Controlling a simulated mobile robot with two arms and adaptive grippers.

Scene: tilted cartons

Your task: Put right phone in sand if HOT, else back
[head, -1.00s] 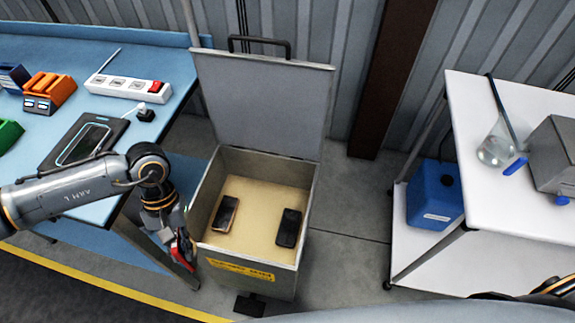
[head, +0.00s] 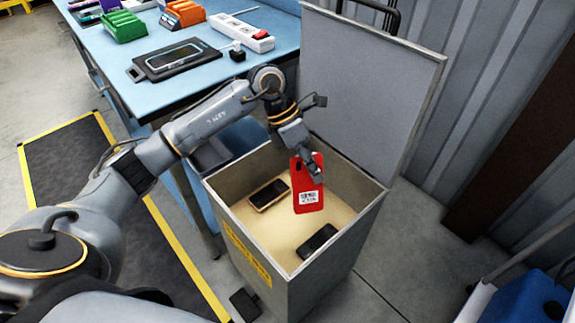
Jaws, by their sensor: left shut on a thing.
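My left gripper (head: 314,170) is shut on a red phone (head: 309,197) and holds it upright above the sand (head: 284,222) of an open metal bin (head: 323,278). The phone's red back faces me, with a camera patch at the top and a white label whose print is too small to read. Two other phones lie in the sand: one with a tan edge (head: 269,193) at the left and a black one (head: 317,243) at the front right. Another phone (head: 172,57) lies on a black pad (head: 150,72) on the blue bench. My right gripper is out of view.
The bin's raised lid (head: 372,85) stands behind the held phone. The blue bench (head: 195,85) holds a green rack (head: 122,26), an orange holder (head: 181,13) and a power strip (head: 242,31). A blue container (head: 530,300) is at the lower right. A pedal (head: 245,304) sits at the bin's foot.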

